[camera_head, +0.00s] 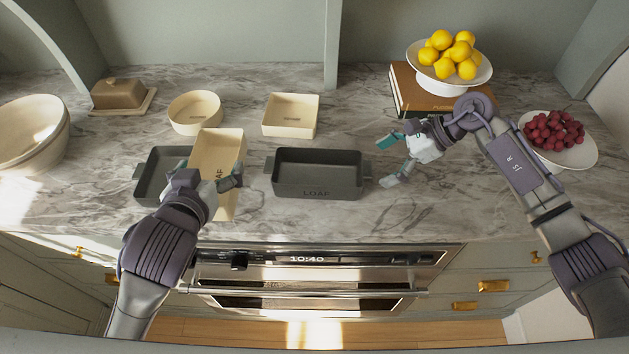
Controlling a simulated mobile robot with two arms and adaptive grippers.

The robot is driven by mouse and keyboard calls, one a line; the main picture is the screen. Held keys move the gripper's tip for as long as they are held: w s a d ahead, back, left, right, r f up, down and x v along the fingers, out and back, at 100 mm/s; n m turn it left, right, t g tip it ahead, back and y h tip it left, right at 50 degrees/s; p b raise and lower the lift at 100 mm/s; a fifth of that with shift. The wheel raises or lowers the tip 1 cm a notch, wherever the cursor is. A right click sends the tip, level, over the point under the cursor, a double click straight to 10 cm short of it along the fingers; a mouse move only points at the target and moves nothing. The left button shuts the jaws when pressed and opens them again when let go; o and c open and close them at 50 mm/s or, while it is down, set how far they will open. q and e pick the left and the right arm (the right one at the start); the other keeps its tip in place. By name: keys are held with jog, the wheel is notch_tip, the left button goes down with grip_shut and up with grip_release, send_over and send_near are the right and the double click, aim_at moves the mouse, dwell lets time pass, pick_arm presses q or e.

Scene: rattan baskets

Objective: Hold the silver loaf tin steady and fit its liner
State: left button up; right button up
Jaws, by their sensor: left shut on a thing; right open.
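A dark grey loaf tin (318,188) marked "LOAF" stands empty on the counter at the middle. A second dark grey tin (150,177) is to its left, partly hidden. No tin looks clearly silver. My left gripper (212,180) is shut on a cream rectangular liner (217,148) with "LOAF" lettering. The liner is tilted and overlaps the left tin's right side in the picture; I cannot tell whether they touch. My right gripper (392,161) is open and empty, to the right of the middle tin and apart from it.
A round cream liner (195,112) and a square one (291,115) lie behind the tins. A butter dish (123,94) and cream bowls (30,135) stand left. Lemons on a stand (449,84) over a book (403,94) and a raspberry plate (580,155) are right.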

pick_arm(q)
jog(key=shift+f+b, duration=0.5)
jog(key=shift+f, duration=0.35)
pick_arm(e)
jog(key=shift+x, duration=0.95)
jog(key=c, duration=1.5)
jog(key=shift+o, duration=0.2)
